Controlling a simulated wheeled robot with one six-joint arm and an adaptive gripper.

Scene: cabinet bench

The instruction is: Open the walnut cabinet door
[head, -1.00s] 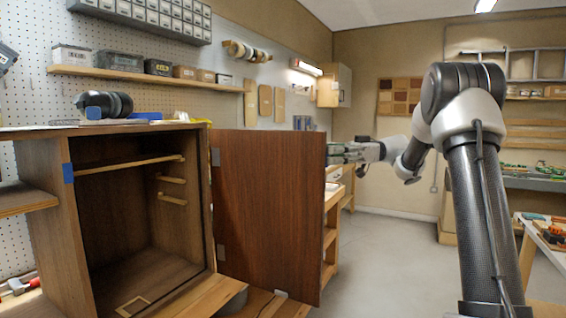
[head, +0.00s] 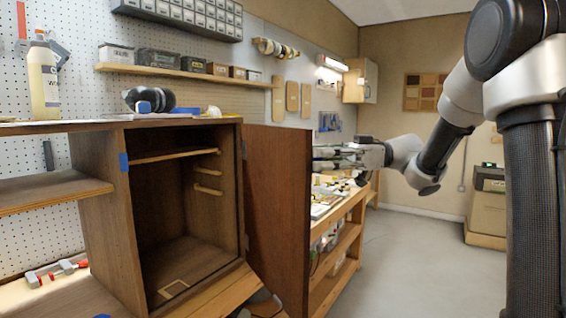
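The walnut cabinet (head: 105,210) stands on the bench at left, its dark interior facing me. Its door (head: 278,220) is hinged on the cabinet's right side and stands wide open, seen at a steep angle. My gripper (head: 325,158) is at the door's free edge, on its right side and near the upper part. The door partly hides the fingertips. I cannot tell whether they hold the door or a handle, and no handle shows.
A bottle (head: 43,78) and headphones (head: 150,99) sit on top. Red clamps (head: 57,270) lie at lower left. A workbench (head: 340,235) stands behind the door; the floor (head: 415,265) at right is clear.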

